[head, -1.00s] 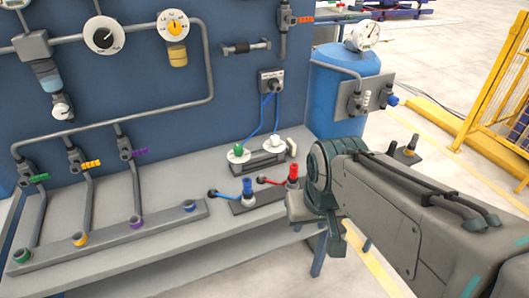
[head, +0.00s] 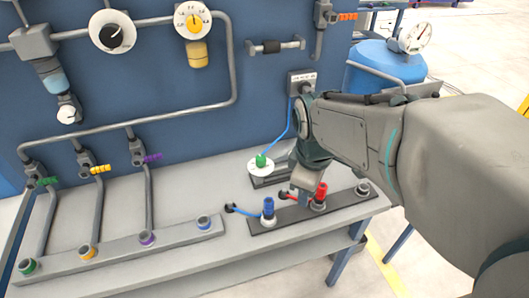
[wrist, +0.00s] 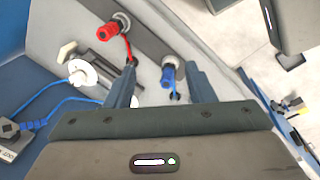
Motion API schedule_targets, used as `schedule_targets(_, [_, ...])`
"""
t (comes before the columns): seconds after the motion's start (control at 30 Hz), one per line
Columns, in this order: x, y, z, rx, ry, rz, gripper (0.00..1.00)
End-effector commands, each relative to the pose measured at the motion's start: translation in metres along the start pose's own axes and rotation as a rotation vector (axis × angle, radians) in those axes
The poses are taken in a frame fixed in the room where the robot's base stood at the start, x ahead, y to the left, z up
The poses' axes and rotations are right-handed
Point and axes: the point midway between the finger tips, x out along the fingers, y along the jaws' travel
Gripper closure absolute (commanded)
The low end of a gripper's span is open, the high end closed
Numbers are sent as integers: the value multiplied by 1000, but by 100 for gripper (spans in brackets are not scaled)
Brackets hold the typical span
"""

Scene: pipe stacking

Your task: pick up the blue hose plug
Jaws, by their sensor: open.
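The blue hose plug (head: 268,209) stands upright in a socket on a dark strip (head: 292,217) on the bench, with a short blue hose leading off its left side. The red hose plug (head: 320,194) stands just to its right. In the wrist view the blue plug (wrist: 168,75) shows between the two fingers, which are open and empty. The red plug (wrist: 105,36) lies outside them, up and to the left. My gripper (head: 301,190) is partly hidden by its own arm in the head view. It is over the strip, close to the red plug.
A green-knobbed round fitting (head: 261,165) with a thin blue hose stands behind the strip. An empty socket (head: 362,189) is at the strip's right end. A blue panel (head: 150,150) with pipes and gauges rises behind. The bench front (head: 180,260) is clear.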

Motion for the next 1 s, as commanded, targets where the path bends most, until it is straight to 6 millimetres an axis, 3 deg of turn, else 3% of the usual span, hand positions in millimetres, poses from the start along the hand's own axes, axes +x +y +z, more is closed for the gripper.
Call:
schedule_targets(0.3, [8, 13, -59, -851, 6, -87, 51])
schedule_targets(0.5, [15, 15, -90, -1296, 58, -127, 51])
schedule_targets(0.77, [21, 14, -108, -1562, 105, -142, 51])
schedule_targets(1.0, [61, 7, -107, -1581, 110, -147, 51])
